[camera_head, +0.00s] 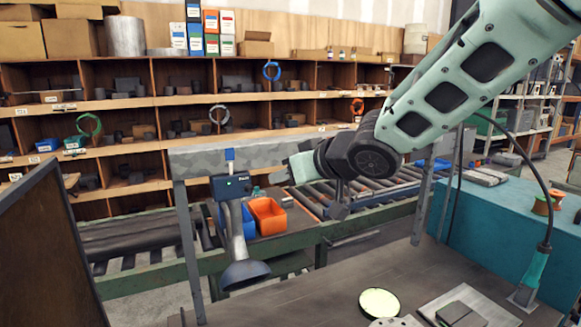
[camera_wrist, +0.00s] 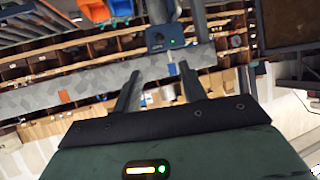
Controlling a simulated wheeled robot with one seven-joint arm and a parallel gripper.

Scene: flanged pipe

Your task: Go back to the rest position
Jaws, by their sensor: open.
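My gripper (camera_head: 279,177) is at the end of my raised arm, in front of the grey beam of the frame. In the wrist view its two dark fingers (camera_wrist: 158,82) stand apart with nothing between them. A grey pipe with a wide flared end (camera_head: 240,250) hangs under a dark box with a green light (camera_head: 231,186), to the left of and below my gripper. The dark box also shows in the wrist view (camera_wrist: 166,40), beyond the fingertips. My gripper appears apart from both, though the exact gap is hard to tell.
A grey beam frame (camera_head: 220,156) stands over the bench (camera_head: 310,300). On the bench are a pale yellow-green disc (camera_head: 379,302) and a dark block (camera_head: 460,313). Behind are a roller conveyor with an orange bin (camera_head: 268,216) and shelves. A teal cabinet (camera_head: 490,215) is at right.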

